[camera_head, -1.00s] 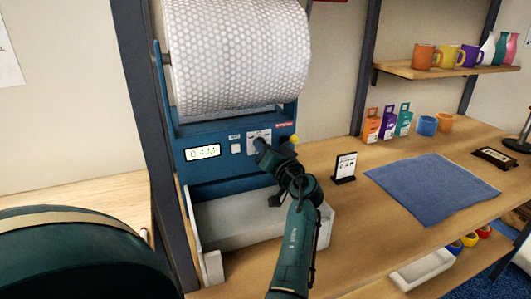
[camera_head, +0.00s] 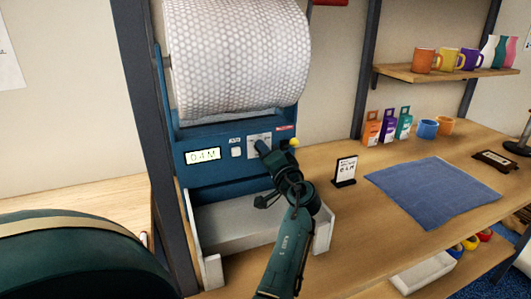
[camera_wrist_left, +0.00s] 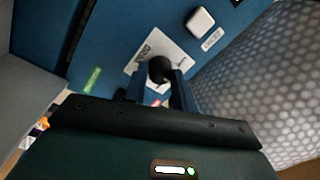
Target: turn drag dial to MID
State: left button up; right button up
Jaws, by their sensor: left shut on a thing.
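The drag dial is a dark round knob (camera_wrist_left: 160,70) on a white label plate (camera_wrist_left: 141,52) in the left wrist view. In the head view the plate (camera_head: 258,139) sits on the blue front panel (camera_head: 215,170) of the bubble-wrap machine, and my gripper hides most of the knob. My left gripper (camera_head: 263,146) is at the dial. In the left wrist view its two blue fingers (camera_wrist_left: 158,84) are shut on the knob, one on each side. The label words are too blurred to read. My right gripper is not in view.
A display (camera_head: 203,156) reads about 0.4 M. A white square button (camera_head: 236,152) and a yellow knob (camera_head: 294,142) are near the dial. A bubble-wrap roll (camera_head: 235,60) hangs above and a white tray (camera_head: 240,221) lies below. A small sign (camera_head: 345,170) stands to the right.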

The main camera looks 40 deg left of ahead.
pick_arm(q)
jog(key=shift+r, duration=0.1)
jog(key=o, duration=1)
